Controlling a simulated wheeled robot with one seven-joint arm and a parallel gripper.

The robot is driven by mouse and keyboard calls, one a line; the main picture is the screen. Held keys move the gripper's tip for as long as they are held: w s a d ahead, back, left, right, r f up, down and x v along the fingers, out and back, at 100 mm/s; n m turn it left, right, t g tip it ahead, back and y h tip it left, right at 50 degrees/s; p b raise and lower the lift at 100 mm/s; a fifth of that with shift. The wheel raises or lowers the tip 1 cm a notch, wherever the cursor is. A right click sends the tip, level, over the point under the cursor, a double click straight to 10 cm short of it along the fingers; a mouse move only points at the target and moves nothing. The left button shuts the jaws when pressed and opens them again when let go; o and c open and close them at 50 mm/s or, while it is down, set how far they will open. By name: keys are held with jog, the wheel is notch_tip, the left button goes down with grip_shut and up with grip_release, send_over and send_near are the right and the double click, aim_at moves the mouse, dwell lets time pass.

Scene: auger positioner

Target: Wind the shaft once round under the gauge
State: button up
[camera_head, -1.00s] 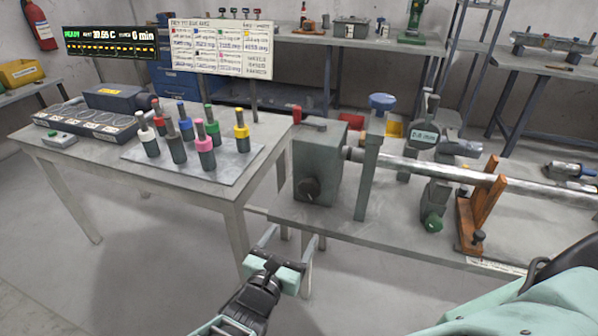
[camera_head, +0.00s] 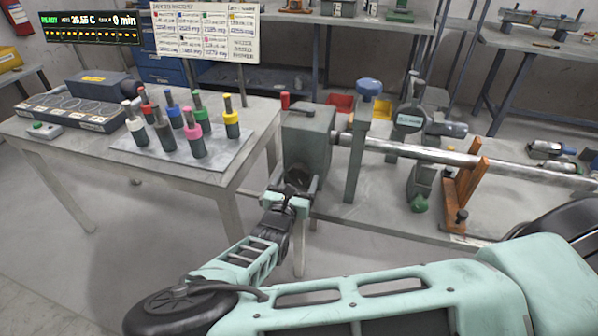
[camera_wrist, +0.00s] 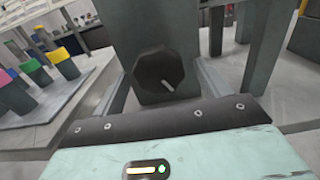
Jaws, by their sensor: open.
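The shaft (camera_head: 425,153) is a long shiny metal bar running right from a grey-green gearbox block (camera_head: 307,142). The gauge (camera_head: 410,119) is a grey dial unit standing at the shaft, with a small display. In the wrist view a dark faceted knob (camera_wrist: 160,72) with a pale pointer mark sits on the block's front face. My gripper (camera_head: 291,190) is open in front of the block, its fingers to either side of the knob. In the wrist view the fingers flank the knob with gaps visible.
An orange bracket (camera_head: 464,190) supports the shaft on the right. A blue-capped post (camera_head: 368,90) stands beside the block. A left table holds a plate (camera_head: 217,158) with several coloured-top tools.

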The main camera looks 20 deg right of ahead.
jog(key=shift+x, duration=1.2)
jog(key=c, duration=1)
jog(key=shift+o, duration=0.2)
jog(key=shift+m+p, duration=0.3)
jog(key=m+p, duration=0.2)
jog(key=m, duration=0.3)
jog(key=shift+a+r, duration=0.1)
jog(key=m+p, duration=0.1)
jog(key=m, duration=0.5)
jog(key=shift+w+p, duration=0.1)
jog(key=shift+p, duration=0.25)
jog(key=shift+m, duration=0.4)
